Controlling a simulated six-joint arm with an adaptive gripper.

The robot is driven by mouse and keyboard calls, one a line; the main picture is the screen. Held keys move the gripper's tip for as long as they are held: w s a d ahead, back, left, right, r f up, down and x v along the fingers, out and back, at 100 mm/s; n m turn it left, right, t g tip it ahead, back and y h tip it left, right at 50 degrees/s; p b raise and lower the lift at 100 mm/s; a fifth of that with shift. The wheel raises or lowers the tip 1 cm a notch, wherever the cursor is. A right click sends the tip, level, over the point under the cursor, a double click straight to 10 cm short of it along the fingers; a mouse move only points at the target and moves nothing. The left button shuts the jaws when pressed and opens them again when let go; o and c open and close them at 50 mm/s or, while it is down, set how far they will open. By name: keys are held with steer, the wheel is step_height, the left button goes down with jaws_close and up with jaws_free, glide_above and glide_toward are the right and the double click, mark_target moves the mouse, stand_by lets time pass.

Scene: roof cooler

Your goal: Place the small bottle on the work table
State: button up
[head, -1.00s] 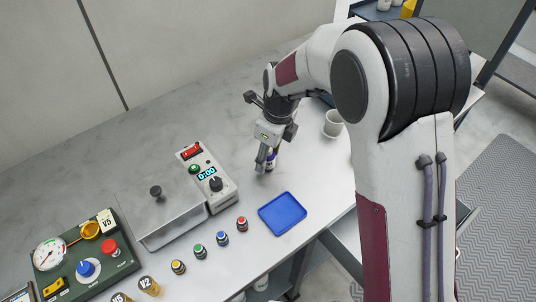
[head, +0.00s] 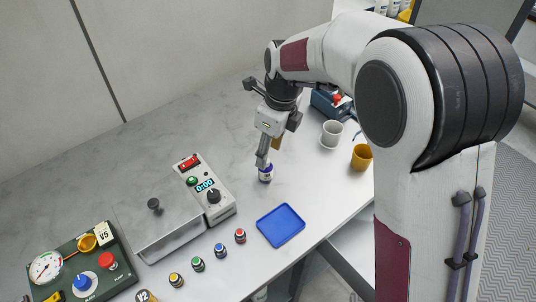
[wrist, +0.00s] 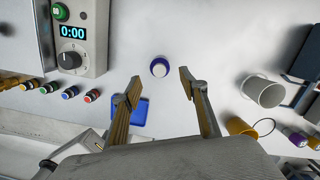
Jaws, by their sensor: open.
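The small bottle (head: 265,174), white with a blue-purple band, stands upright on the pale work table (head: 320,195), between the control box and the blue tray. In the wrist view the bottle (wrist: 160,68) shows from above, with its white top ringed in blue-purple. My gripper (head: 263,159) is just above the bottle in the head view. In the wrist view my gripper (wrist: 159,84) is open, its two fingers well apart, with the bottle visible beyond the gap between the tips. Nothing is held.
The blue tray (head: 281,225) lies toward the front edge. The control box (head: 207,190) and a metal lidded unit (head: 160,225) are left. Several small capped vials line the front. A white cup (head: 332,133) and a yellow mug (head: 362,157) stand right. The table's back is clear.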

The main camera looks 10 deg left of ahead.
steer(key=shift+d+r, duration=0.1)
steer(key=shift+r, duration=0.1)
stand_by(0.7)
steer(key=shift+d+r, duration=0.2)
steer(key=shift+r, duration=0.05)
steer(key=s+d+r+n+t, duration=0.2)
steer(key=s+d+r+n, duration=0.8)
steer(key=d, duration=0.3)
steer(key=s+d+r+n+t, duration=0.1)
steer(key=s+d+n, duration=0.4)
steer(key=s+n, duration=0.1)
steer(key=s+d+r+n+t+h, duration=0.1)
steer(key=s+d+n+t, duration=0.1)
steer(key=s+d+n, duration=0.3)
steer(key=shift+s+d+r+n+h, duration=0.25)
steer(key=shift+s+n, duration=0.45)
steer(key=shift+s, duration=1.35)
